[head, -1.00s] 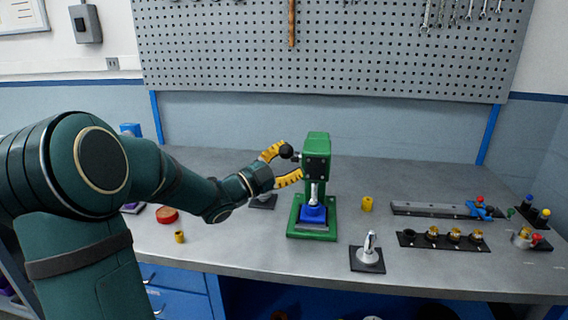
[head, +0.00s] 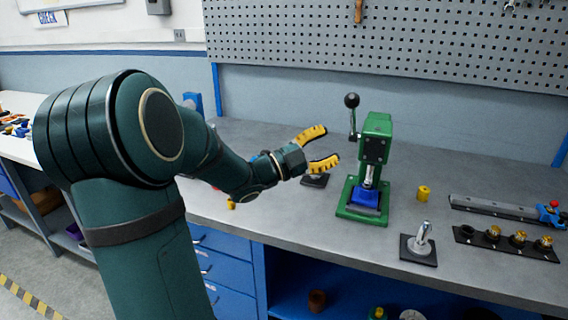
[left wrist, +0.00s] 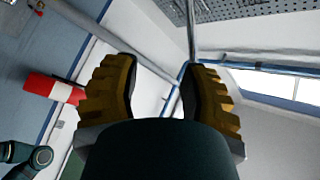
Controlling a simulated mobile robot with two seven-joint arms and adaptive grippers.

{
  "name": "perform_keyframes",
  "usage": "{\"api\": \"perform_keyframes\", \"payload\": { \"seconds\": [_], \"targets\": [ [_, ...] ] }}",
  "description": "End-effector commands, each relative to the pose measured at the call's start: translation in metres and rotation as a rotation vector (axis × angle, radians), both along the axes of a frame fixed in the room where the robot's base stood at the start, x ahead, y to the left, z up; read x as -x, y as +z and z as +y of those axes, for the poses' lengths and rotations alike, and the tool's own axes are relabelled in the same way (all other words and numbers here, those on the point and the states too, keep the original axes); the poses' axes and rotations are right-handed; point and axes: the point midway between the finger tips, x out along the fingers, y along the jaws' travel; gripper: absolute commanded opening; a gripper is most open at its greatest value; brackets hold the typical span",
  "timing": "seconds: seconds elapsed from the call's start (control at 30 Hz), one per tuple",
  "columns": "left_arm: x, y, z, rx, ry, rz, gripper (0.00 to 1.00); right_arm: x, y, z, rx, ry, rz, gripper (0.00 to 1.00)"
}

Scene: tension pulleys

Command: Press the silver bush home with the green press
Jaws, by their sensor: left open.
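The green press (head: 376,140) stands upright on its green base on the bench. Its lever, with a black ball knob (head: 351,100), points up on the press's left side. A blue block (head: 366,199) sits on the base under the press head. A silver part (head: 369,176) shows between head and block; I cannot tell whether it is the bush, the ram or both. My left gripper (head: 330,146) is open and empty, left of the press and below the knob, touching neither. In the left wrist view its yellow fingers (left wrist: 160,92) are spread with nothing between them. My right gripper is out of view.
A silver pin on a black plate (head: 420,242) stands at the front right of the press. A yellow bush (head: 423,192) stands right of the press. A black strip with several brass parts (head: 505,243) and a grey rail (head: 495,207) lie farther right.

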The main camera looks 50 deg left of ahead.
Motion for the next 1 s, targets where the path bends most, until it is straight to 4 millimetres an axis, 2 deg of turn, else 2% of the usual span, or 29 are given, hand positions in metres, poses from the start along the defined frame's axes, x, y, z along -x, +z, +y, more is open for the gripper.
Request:
{"api": "perform_keyframes", "payload": {
  "seconds": [1.0],
  "targets": [
    [0.061,-0.011,0.016,0.0,0.001,0.001,0.43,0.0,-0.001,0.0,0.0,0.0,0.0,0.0]
  ]
}}
